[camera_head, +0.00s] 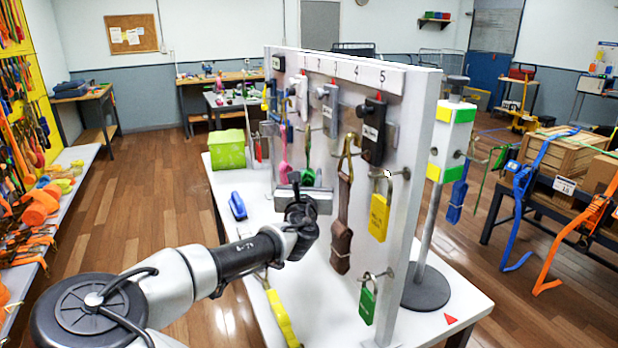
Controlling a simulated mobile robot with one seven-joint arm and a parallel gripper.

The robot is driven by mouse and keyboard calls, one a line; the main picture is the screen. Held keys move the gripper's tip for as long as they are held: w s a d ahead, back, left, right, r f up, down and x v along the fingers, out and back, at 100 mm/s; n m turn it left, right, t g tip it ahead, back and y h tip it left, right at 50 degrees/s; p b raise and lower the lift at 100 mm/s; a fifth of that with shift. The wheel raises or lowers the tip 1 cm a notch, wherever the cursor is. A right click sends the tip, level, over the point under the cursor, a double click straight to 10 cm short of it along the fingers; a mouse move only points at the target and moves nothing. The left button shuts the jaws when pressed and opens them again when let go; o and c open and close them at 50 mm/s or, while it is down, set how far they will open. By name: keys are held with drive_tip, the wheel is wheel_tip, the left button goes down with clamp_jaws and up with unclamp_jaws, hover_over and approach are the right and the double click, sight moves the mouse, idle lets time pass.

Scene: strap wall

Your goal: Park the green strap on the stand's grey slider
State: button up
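A flat green strap bundle (367,306) hangs from a ring on the lowest right hook of the white upright panel. A smaller green strap (308,177) hangs further left on the panel, just above and beyond my gripper. My gripper (302,198) is in front of the panel's lower left, seen from behind. Its fingers are mostly hidden, so I cannot tell if they hold anything. A stand (428,287) with a round grey base and a white, green and yellow head is right of the panel. I cannot make out with certainty which part is its grey slider.
A yellow strap (379,216) and a brown strap (341,235) hang on the panel. A blue strap (457,202) hangs by the stand's head. A blue object (238,206) and a lime box (227,149) are on the white table (330,320).

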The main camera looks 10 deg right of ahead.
drive_tip(key=o, duration=1.2)
drive_tip(key=shift+c, duration=0.2)
drive_tip(key=shift+s, duration=0.1)
